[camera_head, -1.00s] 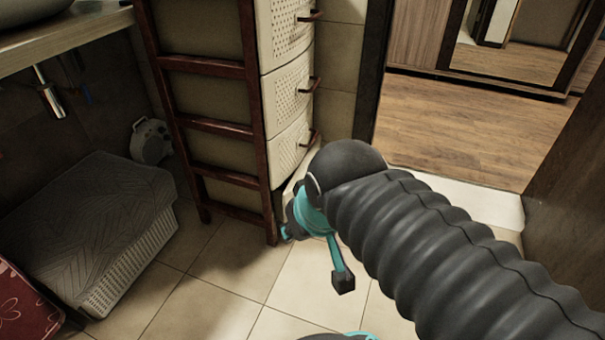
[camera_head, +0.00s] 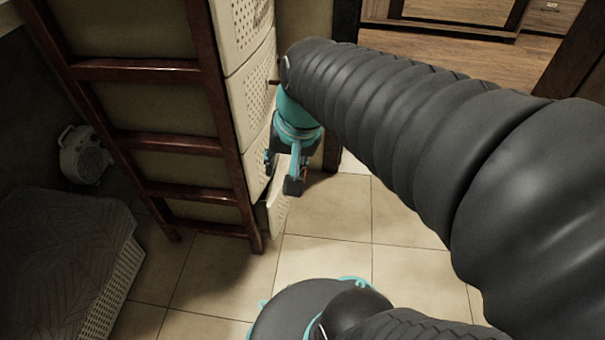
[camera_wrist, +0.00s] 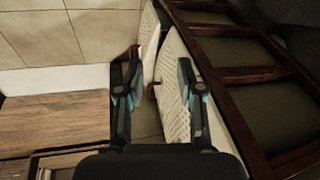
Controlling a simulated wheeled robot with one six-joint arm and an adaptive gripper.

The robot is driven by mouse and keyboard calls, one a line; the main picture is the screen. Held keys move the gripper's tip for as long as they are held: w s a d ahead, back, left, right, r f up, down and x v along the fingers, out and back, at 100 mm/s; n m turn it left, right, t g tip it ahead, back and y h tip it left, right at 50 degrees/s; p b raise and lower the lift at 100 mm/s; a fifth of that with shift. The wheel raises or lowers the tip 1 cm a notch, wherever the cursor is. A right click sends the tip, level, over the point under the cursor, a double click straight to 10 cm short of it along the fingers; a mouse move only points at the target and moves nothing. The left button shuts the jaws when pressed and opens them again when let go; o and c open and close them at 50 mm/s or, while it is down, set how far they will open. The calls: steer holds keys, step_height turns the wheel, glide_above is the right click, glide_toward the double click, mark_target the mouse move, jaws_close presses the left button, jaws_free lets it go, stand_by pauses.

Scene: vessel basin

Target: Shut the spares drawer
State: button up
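My gripper (camera_head: 282,172) is just above that drawer, close to the unit's front, pointing down. In the wrist view my gripper (camera_wrist: 158,68) has its two fingers apart with nothing held between them. A perforated front (camera_wrist: 176,95) shows between the fingers, and the protruding drawer (camera_wrist: 150,32) shows beyond the fingertips. My arm hides part of the unit's right side.
The ladder (camera_head: 180,144) stands directly left of the drawers. A laundry basket (camera_head: 125,265) with a grey cover and a small heater (camera_head: 84,155) are at left. The tiled floor (camera_head: 330,215) in front is clear. A doorway with wooden flooring (camera_head: 440,45) lies behind.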

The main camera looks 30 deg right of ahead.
steer(key=w+d+f+m+g+y+p, duration=0.1)
steer(key=w+d+f+m+y, duration=0.3)
steer(key=w+d+f+m, duration=0.4)
steer(key=w+d+f+m+g+y, duration=0.1)
steer(key=w+d+f+m+y, duration=0.3)
steer(key=w+m, duration=0.5)
steer(key=d+f+m+t+y, duration=0.1)
steer(key=d+f+m+t, duration=0.2)
steer(key=d+f+m, duration=0.35)
steer(key=d+f+m+t+y, duration=0.2)
steer(key=d+f+m, duration=0.1)
steer(key=f+m, duration=0.55)
steer(key=d+f+m+t+y, duration=0.1)
steer(key=d+f+m+t, duration=0.2)
steer(key=d+f+m, duration=0.45)
steer(key=shift+n, duration=0.85)
steer(key=x, duration=0.5)
steer(key=s+f+x, duration=0.1)
steer(key=x, duration=0.4)
steer(key=a+x, duration=0.1)
steer(key=x, duration=0.3)
steer(key=shift+s+a+f+p, duration=0.2)
steer(key=shift+a+f+p, duration=0.05)
steer(key=shift+a+p, duration=0.15)
jaws_close()
